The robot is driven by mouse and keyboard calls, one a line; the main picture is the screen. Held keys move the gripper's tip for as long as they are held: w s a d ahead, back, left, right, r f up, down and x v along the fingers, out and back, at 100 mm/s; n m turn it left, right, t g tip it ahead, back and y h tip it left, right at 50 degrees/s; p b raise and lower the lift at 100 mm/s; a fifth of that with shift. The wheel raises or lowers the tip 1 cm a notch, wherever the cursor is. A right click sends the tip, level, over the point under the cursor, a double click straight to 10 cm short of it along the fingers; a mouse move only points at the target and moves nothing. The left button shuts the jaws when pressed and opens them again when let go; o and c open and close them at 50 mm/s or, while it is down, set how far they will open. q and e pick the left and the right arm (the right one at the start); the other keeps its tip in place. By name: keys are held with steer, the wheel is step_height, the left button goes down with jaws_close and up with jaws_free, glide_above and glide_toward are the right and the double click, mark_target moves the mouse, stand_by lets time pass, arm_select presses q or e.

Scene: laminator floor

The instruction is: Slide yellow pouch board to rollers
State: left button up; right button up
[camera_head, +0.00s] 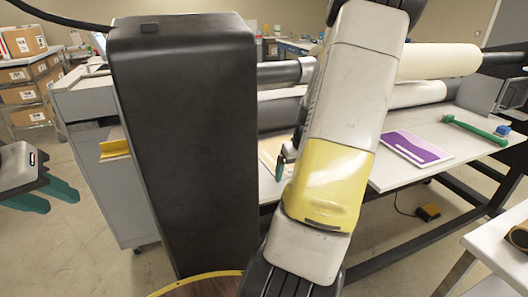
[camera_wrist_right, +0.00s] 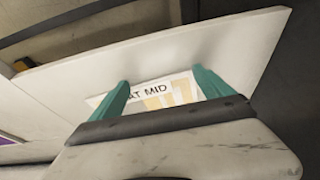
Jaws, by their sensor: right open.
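The yellow pouch board, a white sheet with pale yellow shapes and partly hidden lettering ending in "MID", lies on the white table (camera_wrist_right: 235,40) in the right wrist view, where the board (camera_wrist_right: 158,92) shows between my right fingers. My right gripper (camera_wrist_right: 161,78) is open, its teal fingers apart at either side of the board; I cannot tell whether they touch it. In the head view my right arm hides most of that area. The rollers (camera_head: 418,94) run along the table's back, under a cream roll (camera_head: 440,62). My left gripper (camera_head: 46,198) is open and empty at far left.
A purple and white board (camera_head: 415,148) lies on the table right of my arm. A green-handled tool (camera_head: 474,129) and a small blue item (camera_head: 503,130) lie farther right. A pedal (camera_head: 428,212) is on the floor. Cardboard boxes (camera_head: 22,93) stand on shelves at left.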

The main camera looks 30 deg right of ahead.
steer(key=shift+w, duration=0.2)
steer(key=shift+s, duration=0.25)
stand_by(0.3)
steer(key=shift+d, duration=0.1)
steer(key=shift+d, duration=0.25)
steer(key=shift+w+d, duration=0.15)
steer(key=shift+w, duration=1.35)
steer(key=shift+s, duration=0.25)
stand_by(0.4)
steer(key=shift+d, duration=0.15)
